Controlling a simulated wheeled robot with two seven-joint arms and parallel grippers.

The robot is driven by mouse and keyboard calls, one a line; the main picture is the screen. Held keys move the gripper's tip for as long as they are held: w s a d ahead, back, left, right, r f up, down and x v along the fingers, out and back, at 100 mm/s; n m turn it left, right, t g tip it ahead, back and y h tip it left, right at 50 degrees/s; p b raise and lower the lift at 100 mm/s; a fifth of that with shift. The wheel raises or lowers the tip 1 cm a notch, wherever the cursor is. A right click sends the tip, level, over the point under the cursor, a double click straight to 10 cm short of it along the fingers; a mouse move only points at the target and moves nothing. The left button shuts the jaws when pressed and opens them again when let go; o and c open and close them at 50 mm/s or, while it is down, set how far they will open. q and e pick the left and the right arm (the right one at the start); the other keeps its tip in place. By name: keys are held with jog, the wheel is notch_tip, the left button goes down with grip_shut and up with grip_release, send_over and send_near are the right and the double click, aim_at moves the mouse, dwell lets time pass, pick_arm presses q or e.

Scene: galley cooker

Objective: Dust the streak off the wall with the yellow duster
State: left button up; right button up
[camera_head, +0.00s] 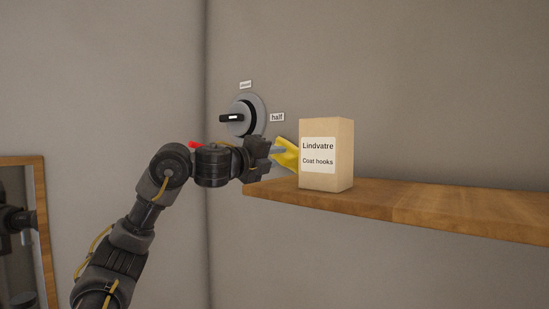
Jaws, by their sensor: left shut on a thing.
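The yellow duster (286,157) shows in the head view just past my left gripper (274,151), partly hidden behind the box on the shelf. My left gripper is shut on the duster, near the left end of the shelf and in front of the wall (400,90). I cannot make out a streak on the wall; the gripper, duster and box cover part of it. My right gripper is not in view.
A cardboard box labelled "Lindvatre Coat hooks" (327,154) stands upright on the wooden shelf (420,205), close right of the duster. A round dial (247,115) with small labels is on the wall above my gripper. A wood-framed mirror (38,200) is at left. The shelf's right part is clear.

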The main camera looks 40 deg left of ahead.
pick_arm(q)
jog(key=shift+p, duration=0.45)
dwell(0.5)
jog(key=shift+f, duration=0.15)
jog(key=shift+f+b, duration=0.65)
jog(key=shift+r, duration=0.1)
